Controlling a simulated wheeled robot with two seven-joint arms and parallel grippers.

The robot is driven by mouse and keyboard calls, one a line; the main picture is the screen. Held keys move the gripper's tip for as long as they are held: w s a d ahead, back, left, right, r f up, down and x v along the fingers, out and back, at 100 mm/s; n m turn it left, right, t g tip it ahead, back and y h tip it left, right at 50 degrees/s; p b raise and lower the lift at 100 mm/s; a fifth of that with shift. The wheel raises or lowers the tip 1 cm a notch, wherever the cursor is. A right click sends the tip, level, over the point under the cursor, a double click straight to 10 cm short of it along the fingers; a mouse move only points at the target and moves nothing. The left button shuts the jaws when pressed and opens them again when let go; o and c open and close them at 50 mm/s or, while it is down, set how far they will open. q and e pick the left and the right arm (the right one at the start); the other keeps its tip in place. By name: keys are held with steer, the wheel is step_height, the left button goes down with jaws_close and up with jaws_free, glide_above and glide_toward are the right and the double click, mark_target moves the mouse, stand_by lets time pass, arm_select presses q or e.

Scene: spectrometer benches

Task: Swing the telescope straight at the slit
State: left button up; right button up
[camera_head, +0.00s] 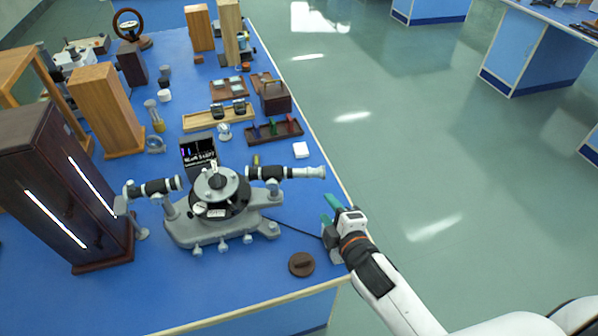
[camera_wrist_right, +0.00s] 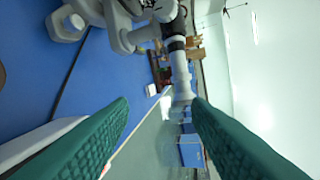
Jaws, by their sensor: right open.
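The spectrometer (camera_head: 222,205) stands on the blue bench with a round table on top. Its telescope (camera_head: 285,173) is a black and grey tube pointing right, toward the bench edge. The collimator (camera_head: 152,188) with the slit end points left, toward a dark cabinet. My right gripper (camera_head: 331,211) is open and empty at the bench's right edge, below and right of the telescope's outer end. In the right wrist view the telescope tube (camera_wrist_right: 178,62) shows beyond the green fingers (camera_wrist_right: 160,125), apart from them. My left gripper is not in view.
A dark cabinet (camera_head: 60,190) stands left of the spectrometer. A brown round cap (camera_head: 301,264) lies near the front edge. A white block (camera_head: 300,150) and a tray with coloured pieces (camera_head: 273,131) lie behind the telescope. The floor (camera_head: 450,180) to the right is clear.

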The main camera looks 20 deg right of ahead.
mark_target(303, 176)
steer(key=w+a+n, duration=0.1)
steer(key=w, duration=0.3)
steer(key=w+a+n+t+p, duration=0.1)
steer(key=w, duration=0.4)
steer(key=w+a+n+y, duration=0.1)
steer(key=w, duration=0.3)
steer(key=shift+w+p, duration=0.15)
steer(key=shift+p, duration=0.25)
jaws_close()
